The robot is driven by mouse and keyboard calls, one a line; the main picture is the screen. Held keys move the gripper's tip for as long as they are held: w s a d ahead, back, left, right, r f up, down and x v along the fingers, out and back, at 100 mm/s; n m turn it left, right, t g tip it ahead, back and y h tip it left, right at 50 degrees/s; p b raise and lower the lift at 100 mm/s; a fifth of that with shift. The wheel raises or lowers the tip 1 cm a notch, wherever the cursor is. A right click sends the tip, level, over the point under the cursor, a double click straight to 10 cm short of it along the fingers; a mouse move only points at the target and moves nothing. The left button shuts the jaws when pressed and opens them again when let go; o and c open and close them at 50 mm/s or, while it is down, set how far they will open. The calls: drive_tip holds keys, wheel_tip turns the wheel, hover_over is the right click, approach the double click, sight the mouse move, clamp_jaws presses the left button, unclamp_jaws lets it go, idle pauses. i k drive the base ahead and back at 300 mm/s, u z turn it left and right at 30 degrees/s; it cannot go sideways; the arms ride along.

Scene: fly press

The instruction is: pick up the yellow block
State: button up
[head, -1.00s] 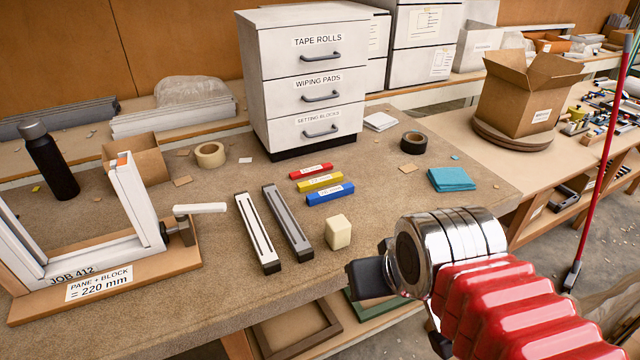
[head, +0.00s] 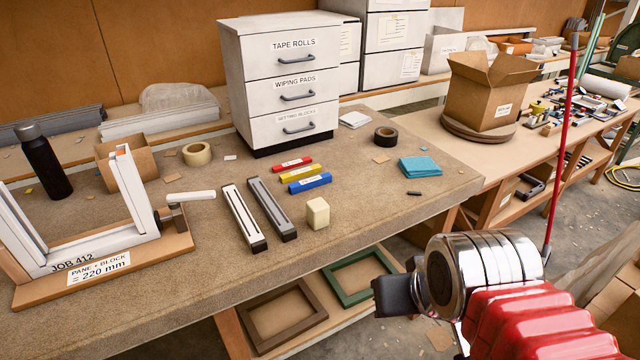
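The yellow block (head: 301,173) lies on the bench top, between a red block (head: 291,164) behind it and a blue block (head: 309,184) in front of it. All three are small flat bars with pale labels. My gripper (head: 392,296) is at the lower right, past the bench's front edge and well apart from the blocks. Only its dark end shows beside my silver wrist. The fingertips are not clear, so I cannot tell whether it is open.
Two grooved bars (head: 243,217) and a cream block (head: 317,213) lie in front of the coloured blocks. A white drawer unit (head: 283,84) stands behind them. A window-frame corner (head: 133,192) with a handle is at left. A teal cloth (head: 420,167) lies at right.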

sight(287, 177)
drive_tip(key=z, duration=0.4)
drive_tip(key=k, duration=0.85)
drive_tip(key=z, duration=0.4)
drive_tip(key=i, duration=1.65)
drive_tip(key=u, duration=1.15)
drive_tip(key=i, duration=0.7)
drive_tip(key=u, duration=0.45)
